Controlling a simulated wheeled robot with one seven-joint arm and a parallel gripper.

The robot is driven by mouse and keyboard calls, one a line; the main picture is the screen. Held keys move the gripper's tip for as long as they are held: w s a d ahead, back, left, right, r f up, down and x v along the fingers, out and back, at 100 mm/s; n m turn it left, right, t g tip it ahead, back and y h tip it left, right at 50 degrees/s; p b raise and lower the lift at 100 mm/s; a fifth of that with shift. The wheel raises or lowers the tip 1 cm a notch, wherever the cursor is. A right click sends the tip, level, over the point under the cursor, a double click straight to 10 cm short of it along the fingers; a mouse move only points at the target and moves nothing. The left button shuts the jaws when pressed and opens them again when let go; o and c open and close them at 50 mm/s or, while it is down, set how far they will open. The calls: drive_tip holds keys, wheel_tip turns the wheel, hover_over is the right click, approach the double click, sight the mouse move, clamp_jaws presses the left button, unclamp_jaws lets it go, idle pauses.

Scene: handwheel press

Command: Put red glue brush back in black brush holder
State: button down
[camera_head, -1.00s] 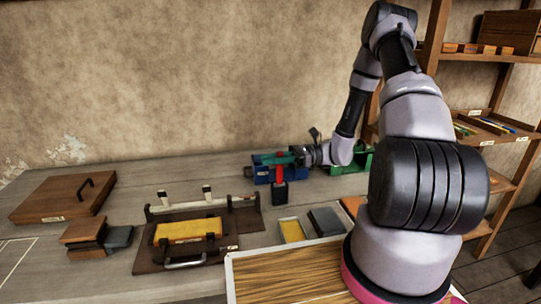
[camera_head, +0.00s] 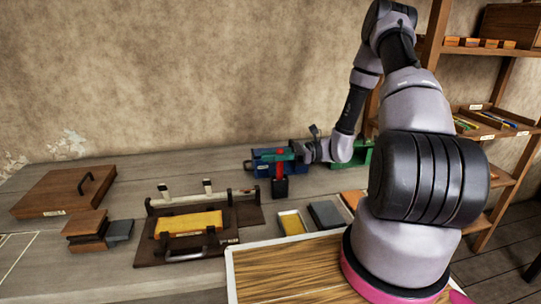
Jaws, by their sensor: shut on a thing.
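The red glue brush (camera_head: 280,164) stands upright at the back of the bench, with its lower end at or in the black brush holder (camera_head: 280,188). I cannot tell from here how deep it sits. My gripper (camera_head: 288,155) reaches in from the right and is shut on the upper part of the red brush. Its green fingers partly hide the brush's top.
In front are a small yellow-filled tray (camera_head: 291,222), a grey block (camera_head: 325,214) and the press board with a yellow block (camera_head: 189,222). A wooden board (camera_head: 62,192) lies far left.

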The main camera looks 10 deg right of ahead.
drive_tip(key=c, duration=0.7)
unclamp_jaws()
drive_tip(key=shift+c, duration=0.2)
drive_tip(key=d, duration=1.1)
drive_tip(key=s+r+n+t+h, duration=0.2)
drive_tip(key=s+r+n+h, duration=0.2)
drive_tip(key=r, duration=0.6)
drive_tip(key=s+a+r+n+t+h, duration=0.1)
drive_tip(key=s+r+n+t+h, duration=0.1)
drive_tip(key=s+r+n+h, duration=0.3)
drive_tip(key=s+a+r+n+t+h, duration=0.1)
drive_tip(key=s+r+n+t+h, duration=0.2)
drive_tip(key=s+r+h, duration=0.4)
wheel_tip(320, 180, up, 10)
drive_tip(key=shift+s+f+n, duration=0.1)
drive_tip(key=shift+s+n, duration=0.8)
drive_tip(key=shift+s, duration=0.15)
